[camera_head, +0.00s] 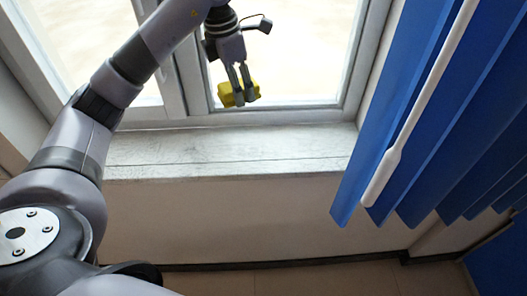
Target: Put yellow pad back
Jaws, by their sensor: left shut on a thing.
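The yellow pad (228,95) is a small yellow block in the head view, in front of the window pane. My left gripper (240,92) points down and is shut on the yellow pad, with its fingers covering part of it. The pad appears above the window sill in the picture; whether it touches the glass I cannot tell. My right gripper is not in the view.
A pale window sill (230,152) runs below the white window frame (290,116). Blue vertical blinds (400,100) with a white wand (412,120) hang at the right. The sill looks bare.

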